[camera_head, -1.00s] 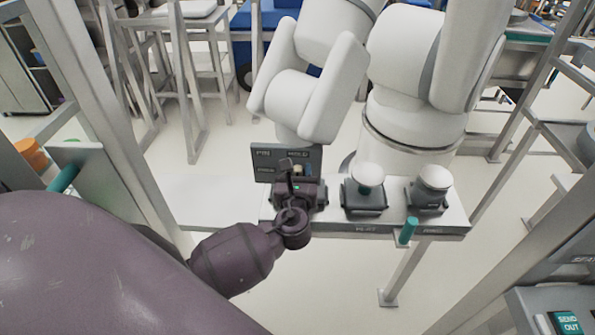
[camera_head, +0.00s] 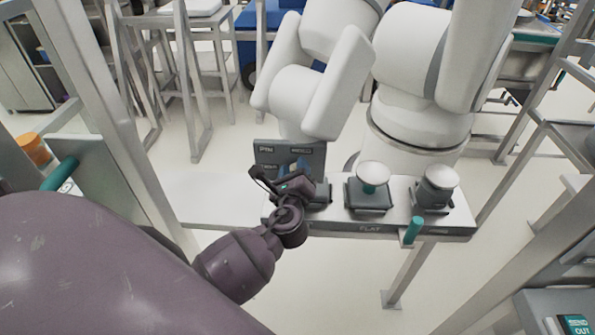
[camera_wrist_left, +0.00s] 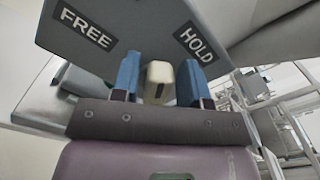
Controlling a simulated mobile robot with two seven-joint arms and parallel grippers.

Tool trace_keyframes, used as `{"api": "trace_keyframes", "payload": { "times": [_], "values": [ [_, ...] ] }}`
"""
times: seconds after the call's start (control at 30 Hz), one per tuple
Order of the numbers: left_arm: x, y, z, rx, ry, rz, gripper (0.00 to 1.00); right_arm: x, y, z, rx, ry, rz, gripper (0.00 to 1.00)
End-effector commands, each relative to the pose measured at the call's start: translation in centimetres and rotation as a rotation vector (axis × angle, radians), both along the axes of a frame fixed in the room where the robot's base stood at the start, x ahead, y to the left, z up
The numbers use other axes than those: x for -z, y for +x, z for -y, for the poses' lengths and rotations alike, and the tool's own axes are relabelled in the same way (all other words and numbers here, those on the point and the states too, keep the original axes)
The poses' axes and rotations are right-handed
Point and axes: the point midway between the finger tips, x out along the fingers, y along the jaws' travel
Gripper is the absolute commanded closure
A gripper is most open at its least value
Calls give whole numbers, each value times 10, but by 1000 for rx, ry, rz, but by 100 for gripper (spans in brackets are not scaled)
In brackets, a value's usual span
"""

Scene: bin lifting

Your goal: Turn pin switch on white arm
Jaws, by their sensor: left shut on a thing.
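The pin switch panel (camera_head: 268,160) is a dark grey plate below the white arm (camera_head: 308,95) in the head view. The wrist view shows this panel (camera_wrist_left: 130,22) with FREE at left and HOLD at right. A cream switch lever (camera_wrist_left: 158,78) stands between the two blue fingers of my left gripper (camera_wrist_left: 158,86). My left gripper (camera_head: 292,172) is shut on the lever, in front of the panel, and tilted in the head view. The gripper hides most of the lever there. My right gripper is not in view.
A metal shelf (camera_head: 340,224) carries two white-topped knobs (camera_head: 373,172) (camera_head: 441,178) right of my gripper. A teal handle (camera_head: 412,230) sticks up at its front edge. Metal frame posts (camera_head: 95,100) stand on the left.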

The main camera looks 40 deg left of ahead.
Motion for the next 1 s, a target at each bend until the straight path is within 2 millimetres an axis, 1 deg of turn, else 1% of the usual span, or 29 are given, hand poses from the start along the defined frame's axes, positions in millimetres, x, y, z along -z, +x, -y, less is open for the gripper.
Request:
{"api": "trace_keyframes", "payload": {
  "times": [0.03,0.3,0.5,0.7,1.0],
  "values": [
    [4,-1,-1,-2,-40,21,83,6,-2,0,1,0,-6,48],
    [9,-4,-5,-2,-259,156,83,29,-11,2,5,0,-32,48],
    [14,-5,-7,-3,-420,254,83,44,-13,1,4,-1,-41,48],
    [18,-6,-8,-3,-571,346,83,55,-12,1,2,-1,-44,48],
    [22,-6,-9,-2,-739,448,83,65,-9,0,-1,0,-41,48]
  ]
}}
